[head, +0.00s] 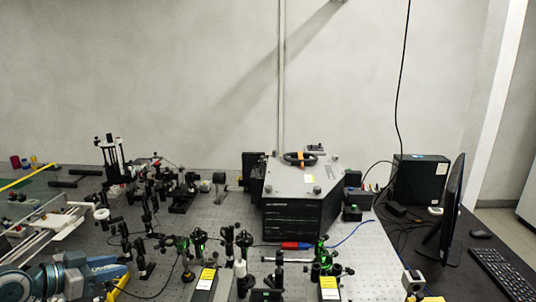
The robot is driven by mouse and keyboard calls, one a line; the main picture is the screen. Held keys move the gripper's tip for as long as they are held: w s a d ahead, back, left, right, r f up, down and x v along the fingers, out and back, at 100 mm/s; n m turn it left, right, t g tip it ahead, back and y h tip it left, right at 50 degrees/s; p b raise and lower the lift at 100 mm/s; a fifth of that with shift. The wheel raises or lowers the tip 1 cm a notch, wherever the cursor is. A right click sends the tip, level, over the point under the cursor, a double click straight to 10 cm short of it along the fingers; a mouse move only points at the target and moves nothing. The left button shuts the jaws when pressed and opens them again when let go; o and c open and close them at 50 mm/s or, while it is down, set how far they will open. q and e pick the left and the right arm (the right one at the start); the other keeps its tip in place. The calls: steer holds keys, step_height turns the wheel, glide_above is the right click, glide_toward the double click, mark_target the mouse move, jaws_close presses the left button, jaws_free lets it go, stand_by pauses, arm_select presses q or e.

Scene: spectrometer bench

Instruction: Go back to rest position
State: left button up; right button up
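My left arm comes in at the bottom left corner, grey and blue. My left gripper (108,269) lies low over the near left part of the optical bench (345,263), by the small optics mounts. Its fingers are small and partly cut by clutter, so I cannot tell whether it is open or shut. No held thing can be made out. My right gripper is not in view.
A black and grey spectrometer box (303,196) with an orange-marked handle stands mid-bench. Several posts and lens mounts (198,242) crowd the left and front. A monitor (452,210), keyboard (503,274) and black computer case (419,180) stand at the right.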

arm_select(q)
steer(key=s+d+f+n+g+y, duration=0.15)
steer(key=s+d+f, duration=0.25)
steer(key=s+f, duration=0.5)
steer(key=s+d+f+g+y, duration=0.2)
steer(key=s+d+f, duration=0.3)
steer(key=f, duration=0.6)
steer(key=s+f+n+g+y, duration=0.2)
steer(key=s+f+y, duration=0.1)
steer(key=s, duration=0.6)
steer(key=s+f+n+g+y, duration=0.2)
steer(key=s+f+n, duration=0.1)
steer(key=s, duration=0.5)
steer(key=s+a+f+g+b, duration=0.1)
steer(key=a+f+b, duration=0.15)
steer(key=f, duration=3.15)
steer(key=s+a+f+g+b, duration=0.1)
steer(key=s+f, duration=1.7)
steer(key=shift+a+f, duration=0.15)
steer(key=shift+a, duration=0.25)
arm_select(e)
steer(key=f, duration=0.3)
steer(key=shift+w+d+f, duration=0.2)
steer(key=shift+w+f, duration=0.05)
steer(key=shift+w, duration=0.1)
